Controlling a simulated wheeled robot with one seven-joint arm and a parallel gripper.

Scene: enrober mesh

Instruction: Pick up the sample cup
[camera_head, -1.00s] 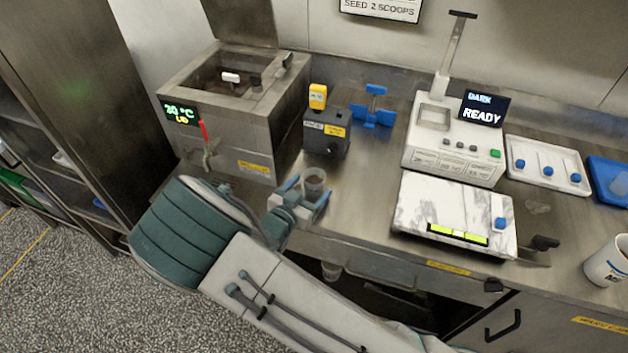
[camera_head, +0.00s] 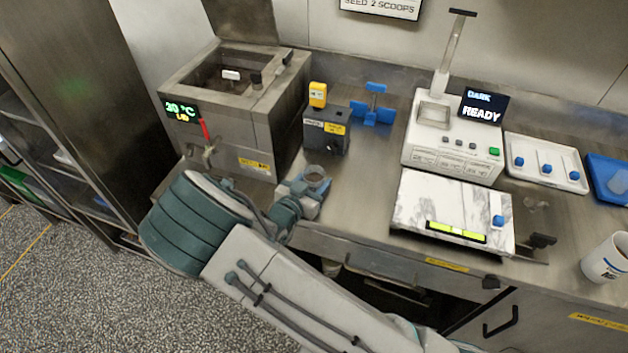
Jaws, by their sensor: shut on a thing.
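The sample cup (camera_head: 316,177) is a small clear cup with a round open rim, in the head view left of centre near the counter's front edge. My gripper (camera_head: 313,187) is shut on it, with pale blue fingers on either side of the cup. The cup looks about upright. Its lower part is hidden by my gripper, and I cannot tell whether its base touches the counter.
A steel tank (camera_head: 225,150) with a red-handled tap stands left of the cup. A dark grey box (camera_head: 326,137) stands behind it. A marble slab (camera_head: 455,205) and a white machine (camera_head: 450,150) are to the right. Bare counter (camera_head: 365,185) lies between.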

